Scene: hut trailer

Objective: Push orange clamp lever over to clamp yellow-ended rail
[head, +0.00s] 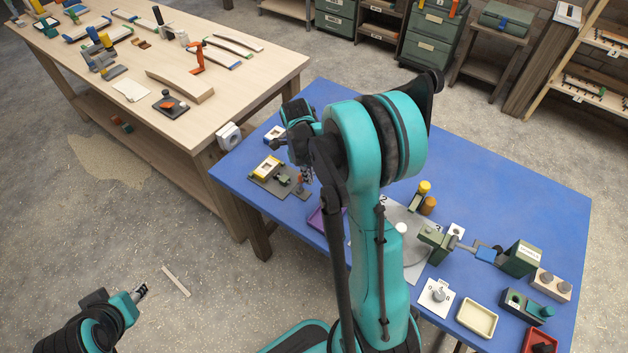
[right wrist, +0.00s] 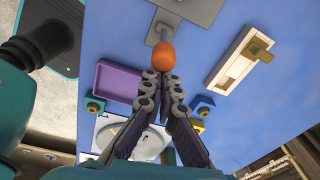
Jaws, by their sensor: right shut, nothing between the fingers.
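The orange clamp lever's rounded knob (right wrist: 163,56) is at the centre of the right wrist view, on a grey stem running up to a grey base (right wrist: 190,10). My right gripper (right wrist: 165,80) is shut and empty, its tips right by the knob; I cannot tell whether they touch. In the head view the right gripper (head: 306,174) is small and partly hidden by my arm near the blue table's left end. A cream-and-yellow piece (head: 266,168), possibly the yellow-ended rail, lies on a dark grey plate (head: 262,183). My left gripper (head: 140,292) is over the floor, its opening unclear.
A purple tray (right wrist: 118,82) and a pale frame with a brass tab (right wrist: 228,70) flank the lever. A wooden bench (head: 262,73) stands left.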

